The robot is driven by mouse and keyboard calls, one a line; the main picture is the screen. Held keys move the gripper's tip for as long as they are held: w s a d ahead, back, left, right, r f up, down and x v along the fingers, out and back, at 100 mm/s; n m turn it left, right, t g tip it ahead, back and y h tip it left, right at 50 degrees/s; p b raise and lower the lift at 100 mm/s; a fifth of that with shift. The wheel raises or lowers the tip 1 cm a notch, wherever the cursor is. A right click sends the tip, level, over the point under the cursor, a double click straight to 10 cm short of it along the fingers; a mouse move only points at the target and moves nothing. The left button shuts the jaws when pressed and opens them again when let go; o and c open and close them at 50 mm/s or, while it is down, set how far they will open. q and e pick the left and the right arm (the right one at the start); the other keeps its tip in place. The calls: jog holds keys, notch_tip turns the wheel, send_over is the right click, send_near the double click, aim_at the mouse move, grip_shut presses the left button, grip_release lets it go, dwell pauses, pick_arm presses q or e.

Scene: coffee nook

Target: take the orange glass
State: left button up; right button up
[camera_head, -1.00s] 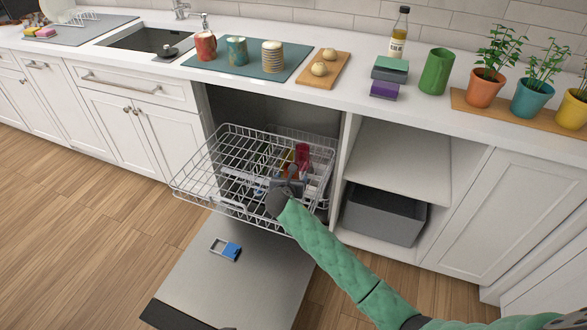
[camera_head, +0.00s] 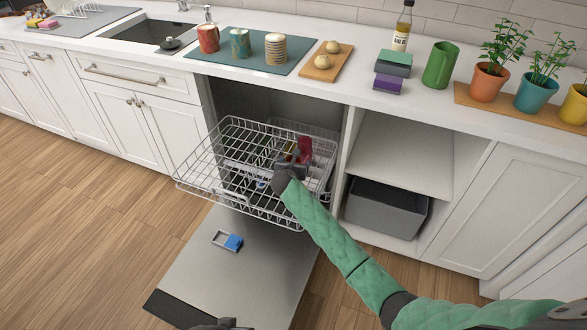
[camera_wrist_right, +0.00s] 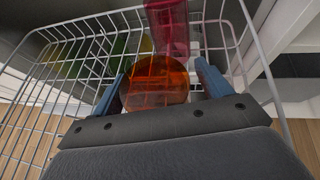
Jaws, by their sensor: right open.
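The orange glass (camera_wrist_right: 155,82) is see-through and stands in the dishwasher's wire rack (camera_wrist_right: 62,32). In the right wrist view it lies between the two blue-grey fingers of my right gripper (camera_wrist_right: 161,70), which are apart with a gap visible on each side of it. In the head view my right gripper (camera_head: 291,165) is over the right part of the rack (camera_head: 205,180) and hides most or all of the orange glass.
A red glass (camera_wrist_right: 168,22) stands just beyond the orange one; it also shows in the head view (camera_head: 304,146). Greenish and yellow glasses (camera_wrist_right: 118,46) are to the left in the rack. The dishwasher door (camera_head: 240,275) is open below, and the counter (camera_head: 330,95) is above.

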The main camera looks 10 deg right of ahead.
jog(key=shift+c, duration=0.3)
jog(key=c, duration=1.1)
